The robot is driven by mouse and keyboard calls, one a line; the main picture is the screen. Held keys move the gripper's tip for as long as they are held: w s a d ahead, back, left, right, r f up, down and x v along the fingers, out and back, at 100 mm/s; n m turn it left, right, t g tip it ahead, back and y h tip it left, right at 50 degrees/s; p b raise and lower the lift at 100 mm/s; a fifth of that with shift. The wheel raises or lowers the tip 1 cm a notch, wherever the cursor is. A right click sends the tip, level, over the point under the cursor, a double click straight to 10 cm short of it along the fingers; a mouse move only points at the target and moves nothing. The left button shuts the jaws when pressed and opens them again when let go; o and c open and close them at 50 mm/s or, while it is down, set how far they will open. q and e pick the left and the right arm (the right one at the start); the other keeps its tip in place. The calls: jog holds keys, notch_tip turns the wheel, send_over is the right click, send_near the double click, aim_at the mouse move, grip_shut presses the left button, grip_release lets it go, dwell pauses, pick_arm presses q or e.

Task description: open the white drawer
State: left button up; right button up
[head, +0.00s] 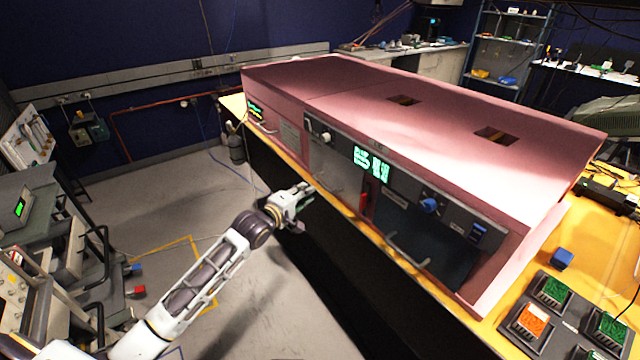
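My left arm comes in from the lower left. Its gripper (303,200) is in front of the long pink enclosure, near the bench's front edge and the lower edge of a pale grey-white front panel (338,172). This panel looks flush with the enclosure front. I cannot tell for certain that it is the white drawer. The gripper is small and seen from behind, so its finger gap is unclear, and I cannot tell whether it touches anything. My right gripper is not in view.
A dark front panel (425,240) with a bar handle (408,252) is to the right. A red object (364,198) stands between the panels. The floor (180,185) at left is mostly clear.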

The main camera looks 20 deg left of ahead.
aim_at(320, 183)
pick_arm(q)
jog(key=shift+x, duration=4.8)
grip_shut()
